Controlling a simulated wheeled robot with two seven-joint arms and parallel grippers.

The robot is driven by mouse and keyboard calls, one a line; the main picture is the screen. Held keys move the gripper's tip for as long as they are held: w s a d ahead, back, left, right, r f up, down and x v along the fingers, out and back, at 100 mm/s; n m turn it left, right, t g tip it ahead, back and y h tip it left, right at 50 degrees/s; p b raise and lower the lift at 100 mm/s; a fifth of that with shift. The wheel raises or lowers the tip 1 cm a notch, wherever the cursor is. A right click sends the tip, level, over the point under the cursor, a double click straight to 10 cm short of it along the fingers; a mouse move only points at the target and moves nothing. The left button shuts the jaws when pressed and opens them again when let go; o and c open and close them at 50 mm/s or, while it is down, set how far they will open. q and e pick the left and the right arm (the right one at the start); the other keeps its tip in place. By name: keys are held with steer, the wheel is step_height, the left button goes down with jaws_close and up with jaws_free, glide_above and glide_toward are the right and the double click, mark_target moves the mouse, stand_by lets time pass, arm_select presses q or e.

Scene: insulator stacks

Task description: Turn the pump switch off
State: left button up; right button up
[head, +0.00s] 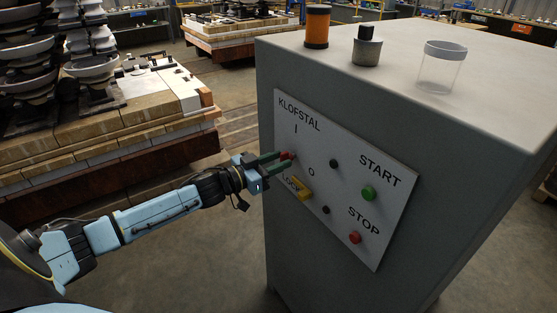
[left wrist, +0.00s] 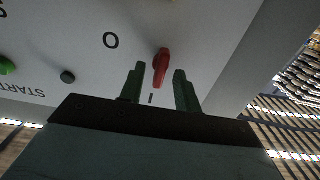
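The pump switch is a red handle (head: 285,156) on the white KLOFSTAL panel (head: 391,225) of a grey cabinet. In the left wrist view the red handle (left wrist: 161,66) has its narrow end towards the "I" mark, with the "O" mark off to its left. My left gripper (head: 283,160) reaches the panel from the left. Its two green fingers stand open on either side of the handle, with a gap on both sides in the wrist view (left wrist: 159,76). The fingers partly hide the handle in the head view. My right gripper is not in view.
A yellow lock piece (head: 299,189) sits just below the switch. A green START button (head: 369,193), a red STOP button (head: 355,237) and two black knobs are to the right. An orange spool (head: 317,27) and a clear jar (head: 441,68) stand on the cabinet top.

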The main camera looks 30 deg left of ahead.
arm_select(q)
steer(key=shift+w+d, duration=0.15)
steer(key=shift+w, duration=0.15)
jaws_close()
